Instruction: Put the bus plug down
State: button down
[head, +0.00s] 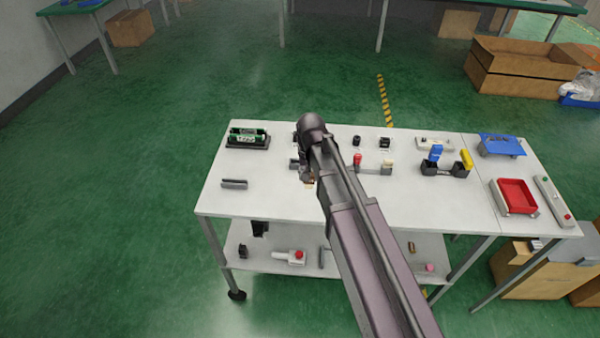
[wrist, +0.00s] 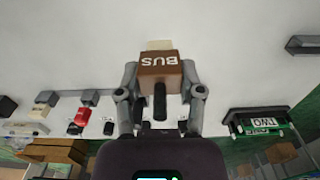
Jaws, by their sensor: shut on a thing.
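The bus plug (wrist: 160,66) is a brown block with white letters "BUS" on one face, a pale part at its far end and a dark handle-like bar towards me. In the wrist view my gripper (wrist: 159,80) is shut on it, one finger at each side. In the head view my gripper (head: 306,176) is over the left-middle of the white table (head: 270,205), and my arm hides most of the plug. I cannot tell whether the plug touches the table top.
Right of my gripper are a red-knobbed fixture (head: 358,160), blue and yellow levers (head: 436,153) and a red tray (head: 516,196). The front left table top is mostly clear.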

jog(key=shift+s+a, duration=0.1)
jog(key=shift+s, duration=0.3)
jog(key=shift+w, duration=0.1)
jog(key=shift+w, duration=0.1)
jog(key=shift+w, duration=0.3)
jog(key=w+a, duration=0.1)
jog(key=w, duration=0.3)
jog(key=w+a+f+b, duration=0.1)
jog(key=w+a, duration=0.1)
jog(key=w, duration=0.2)
jog(key=w+a, duration=0.2)
jog(key=w, duration=0.3)
jog(key=shift+f, duration=0.2)
jog(key=shift+w+a, duration=0.1)
jog(key=shift+w, duration=0.2)
jog(key=shift+w+a+f+b, duration=0.1)
jog(key=shift+w+f+b, duration=0.1)
jog(key=shift+f+b, duration=0.35)
jog(key=shift+w+f+b, duration=0.15)
jog(key=shift+f+b, duration=0.25)
jog(key=shift+b, duration=0.15)
jog(key=shift+f+b, duration=0.9)
jog(key=shift+b, duration=0.05)
